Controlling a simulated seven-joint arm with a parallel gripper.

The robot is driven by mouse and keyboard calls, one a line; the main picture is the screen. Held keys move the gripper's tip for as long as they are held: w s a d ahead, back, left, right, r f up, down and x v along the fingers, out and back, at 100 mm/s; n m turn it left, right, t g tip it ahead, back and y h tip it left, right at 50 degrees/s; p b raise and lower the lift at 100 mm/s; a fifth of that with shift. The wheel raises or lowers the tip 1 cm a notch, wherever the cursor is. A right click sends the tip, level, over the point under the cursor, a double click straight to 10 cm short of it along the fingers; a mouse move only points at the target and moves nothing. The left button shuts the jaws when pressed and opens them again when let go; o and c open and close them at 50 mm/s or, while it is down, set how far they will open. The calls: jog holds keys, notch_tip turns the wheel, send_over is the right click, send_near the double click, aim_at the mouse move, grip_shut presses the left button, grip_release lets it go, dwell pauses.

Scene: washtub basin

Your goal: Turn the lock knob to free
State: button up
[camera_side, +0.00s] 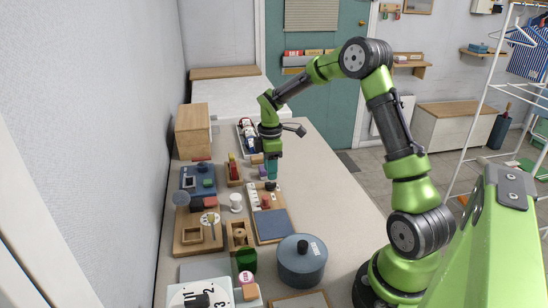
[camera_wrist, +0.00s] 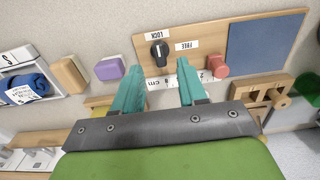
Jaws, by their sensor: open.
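The lock knob (camera_wrist: 158,54) is a black round knob with a light pointer mark, set on a wooden board (camera_wrist: 205,28). The mark points at the LOCK label (camera_wrist: 160,35); the FREE label (camera_wrist: 187,46) is to its right. The knob also shows in the side view (camera_side: 270,186), just beside the fingers. My gripper (camera_wrist: 160,64) has its two teal fingers apart with nothing held. In the wrist view the knob appears between and just beyond the fingertips. In the side view my gripper (camera_side: 271,175) points down over the board's far end. I cannot tell if it touches the knob.
The board also bears a red peg (camera_wrist: 215,66), a ruler strip (camera_wrist: 205,77) and a dark blue panel (camera_wrist: 266,45). A purple block (camera_wrist: 109,69) and a tan block (camera_wrist: 69,75) lie to the left. A dark pot (camera_side: 302,262) stands nearer; the bench's right side is clear.

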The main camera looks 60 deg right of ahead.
aim_at(270, 183)
jog(key=shift+f, duration=2.25)
grip_shut()
